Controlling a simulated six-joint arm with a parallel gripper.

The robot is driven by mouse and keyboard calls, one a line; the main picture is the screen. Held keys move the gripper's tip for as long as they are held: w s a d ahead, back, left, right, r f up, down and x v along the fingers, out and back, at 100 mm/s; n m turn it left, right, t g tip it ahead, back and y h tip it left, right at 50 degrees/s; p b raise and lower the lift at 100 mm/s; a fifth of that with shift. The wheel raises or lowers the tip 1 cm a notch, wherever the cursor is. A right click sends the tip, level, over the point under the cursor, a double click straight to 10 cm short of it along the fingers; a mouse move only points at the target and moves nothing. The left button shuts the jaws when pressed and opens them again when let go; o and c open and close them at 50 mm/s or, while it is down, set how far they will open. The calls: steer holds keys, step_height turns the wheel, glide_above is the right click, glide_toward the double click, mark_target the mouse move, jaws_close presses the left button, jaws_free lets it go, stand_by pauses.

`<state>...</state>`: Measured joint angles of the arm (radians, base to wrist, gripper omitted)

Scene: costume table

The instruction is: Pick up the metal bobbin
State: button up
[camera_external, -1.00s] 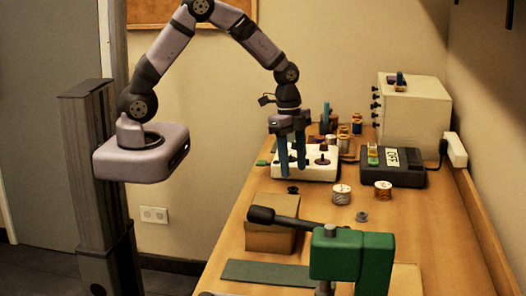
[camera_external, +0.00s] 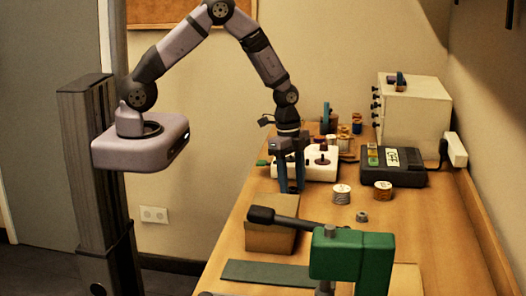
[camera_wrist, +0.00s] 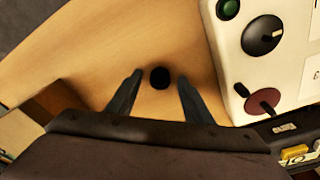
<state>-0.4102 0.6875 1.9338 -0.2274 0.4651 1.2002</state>
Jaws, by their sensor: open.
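A small grey metal bobbin (camera_external: 362,217) lies on the table in the external view, in front of two thread spools and to the right of my gripper (camera_external: 291,190). My gripper points down, open, with its fingertips low over the table. In the wrist view a small dark round piece (camera_wrist: 160,78) lies on the wood between the two open fingertips, apart from both. In the external view my fingers mostly hide that piece. I cannot tell its material. The grey bobbin is not seen in the wrist view.
A white box with knobs (camera_wrist: 262,45) stands close to the right of my fingers in the wrist view. A cardboard box (camera_external: 268,238) and a green clamp-like tool (camera_external: 350,255) stand nearer the front. Thread spools (camera_external: 341,194) and a black device (camera_external: 400,175) stand to the right.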

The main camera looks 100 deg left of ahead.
steer(key=c, duration=1.1)
steer(key=shift+r, duration=0.1)
steer(key=shift+r+b, duration=1.55)
steer(key=shift+r, duration=3.35)
